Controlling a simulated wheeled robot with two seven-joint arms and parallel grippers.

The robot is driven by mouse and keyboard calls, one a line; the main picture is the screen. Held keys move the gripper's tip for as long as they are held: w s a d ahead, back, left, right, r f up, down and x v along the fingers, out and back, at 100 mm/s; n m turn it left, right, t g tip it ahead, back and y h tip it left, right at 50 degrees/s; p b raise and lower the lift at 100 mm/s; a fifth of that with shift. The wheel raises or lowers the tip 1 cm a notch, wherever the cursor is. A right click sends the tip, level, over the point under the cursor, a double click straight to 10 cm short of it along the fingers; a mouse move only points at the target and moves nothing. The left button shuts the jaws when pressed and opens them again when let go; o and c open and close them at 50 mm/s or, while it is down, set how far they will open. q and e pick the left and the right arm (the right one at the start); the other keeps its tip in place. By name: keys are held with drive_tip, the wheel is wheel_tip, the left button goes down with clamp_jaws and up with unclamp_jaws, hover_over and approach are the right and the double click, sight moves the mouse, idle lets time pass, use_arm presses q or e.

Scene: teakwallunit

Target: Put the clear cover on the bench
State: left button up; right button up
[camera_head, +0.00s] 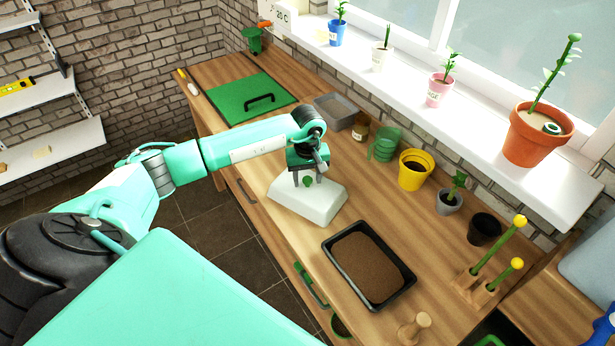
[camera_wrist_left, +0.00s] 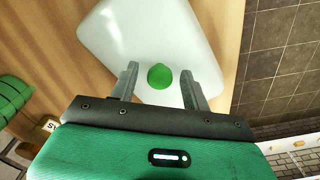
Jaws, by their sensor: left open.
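The clear cover (camera_head: 309,203) is a whitish, see-through dome with a green knob (camera_head: 308,182) on top. It sits on the wooden bench (camera_head: 245,160), left of the soil tray. My left gripper (camera_head: 308,179) is above the cover, with its fingers pointing down around the knob. In the left wrist view the cover (camera_wrist_left: 150,40) fills the upper middle, and the knob (camera_wrist_left: 160,76) lies between the two open fingers of the left gripper (camera_wrist_left: 160,82), with a gap on each side. My right gripper is not in view.
A black tray of soil (camera_head: 368,265) stands right of the cover. A grey bin (camera_head: 336,111), green mug (camera_head: 385,145), yellow pot (camera_head: 416,170) and grey plant pot (camera_head: 449,202) line the back. A green mat (camera_head: 250,97) lies at the far left. A wooden stamp (camera_head: 414,327) stands near the front edge.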

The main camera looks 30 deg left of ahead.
use_arm(q)
wheel_tip(320, 180, up, 12)
drive_tip(key=b, duration=0.5)
idle(0.4)
